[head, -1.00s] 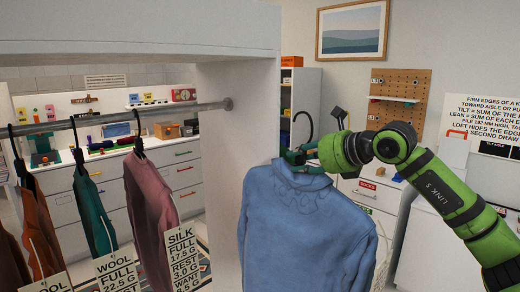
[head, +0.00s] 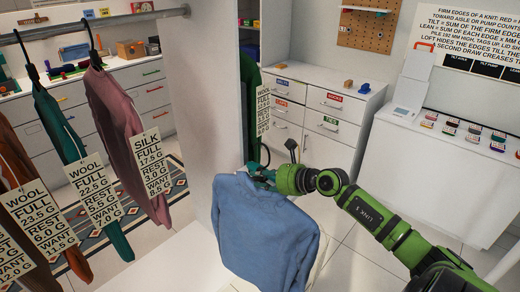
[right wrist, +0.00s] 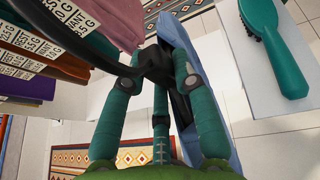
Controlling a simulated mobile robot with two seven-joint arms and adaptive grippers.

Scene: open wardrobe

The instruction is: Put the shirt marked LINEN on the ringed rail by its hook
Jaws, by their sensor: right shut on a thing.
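My right gripper (head: 264,176) is shut on the black hanger of a blue shirt (head: 262,235), which hangs below it in the head view. In the right wrist view the gripper's teal fingers (right wrist: 158,75) close around the black hanger neck (right wrist: 160,60), and its dark hook (right wrist: 62,45) curves off to the left. Blue cloth (right wrist: 205,85) hangs behind the fingers. No LINEN tag shows on this shirt. The grey rail (head: 115,22) runs into the white wardrobe panel, left of the shirt and apart from it. I see no clear ring on it. My left gripper is out of view.
A brown, a teal (head: 70,140) and a mauve garment (head: 125,125) hang on the rail with paper tags. The wardrobe panel (head: 195,110) stands between them and the shirt. A green garment (head: 252,105) hangs beyond it. A teal hairbrush (right wrist: 285,60) lies on a white surface.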

